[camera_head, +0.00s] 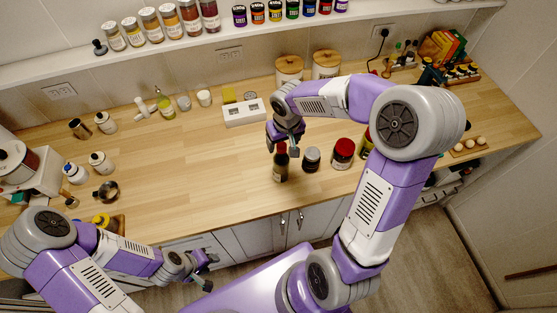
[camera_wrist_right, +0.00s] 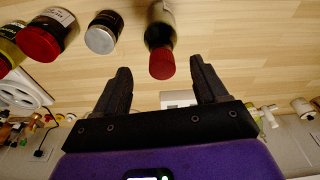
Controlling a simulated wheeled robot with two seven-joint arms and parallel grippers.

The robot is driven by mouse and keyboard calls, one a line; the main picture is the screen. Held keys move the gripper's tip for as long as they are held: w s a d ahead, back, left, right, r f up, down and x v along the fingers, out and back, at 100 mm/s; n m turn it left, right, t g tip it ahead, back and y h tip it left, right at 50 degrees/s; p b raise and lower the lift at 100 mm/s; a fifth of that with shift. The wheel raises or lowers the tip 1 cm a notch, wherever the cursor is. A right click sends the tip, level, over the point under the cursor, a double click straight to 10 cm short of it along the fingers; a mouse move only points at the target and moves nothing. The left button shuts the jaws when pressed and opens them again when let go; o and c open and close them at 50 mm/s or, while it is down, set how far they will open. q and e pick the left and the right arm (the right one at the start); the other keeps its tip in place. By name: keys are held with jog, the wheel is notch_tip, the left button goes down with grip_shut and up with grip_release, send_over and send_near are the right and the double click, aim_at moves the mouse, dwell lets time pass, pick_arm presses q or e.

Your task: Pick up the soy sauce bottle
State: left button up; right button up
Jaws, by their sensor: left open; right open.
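The soy sauce bottle (camera_head: 281,164) is dark with a red cap and a pale label. It stands upright near the front edge of the wooden counter. In the right wrist view, the bottle (camera_wrist_right: 160,32) has its red cap toward me, just beyond the gap between the fingertips. My right gripper (camera_head: 284,145) is open and empty, close to the bottle's cap; in the wrist view its two dark fingers (camera_wrist_right: 161,75) are spread to either side of the cap. My left gripper (camera_head: 205,270) is open and empty, low in front of the counter, away from the bottle.
A dark jar with a grey lid (camera_head: 311,158) and a red-lidded jar (camera_head: 343,152) stand right of the bottle. A white tray (camera_head: 245,112) and two wooden-lidded canisters (camera_head: 326,64) are behind. The counter left of the bottle (camera_head: 200,175) is clear.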

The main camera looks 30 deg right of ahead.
aim_at(282, 146)
jog(key=shift+s+f, duration=0.1)
jog(key=shift+f, duration=0.45)
jog(key=f, duration=0.2)
jog(key=w+f, duration=0.1)
jog(key=f, duration=0.1)
jog(key=shift+f, duration=0.1)
grip_shut()
jog(key=shift+a, duration=0.1)
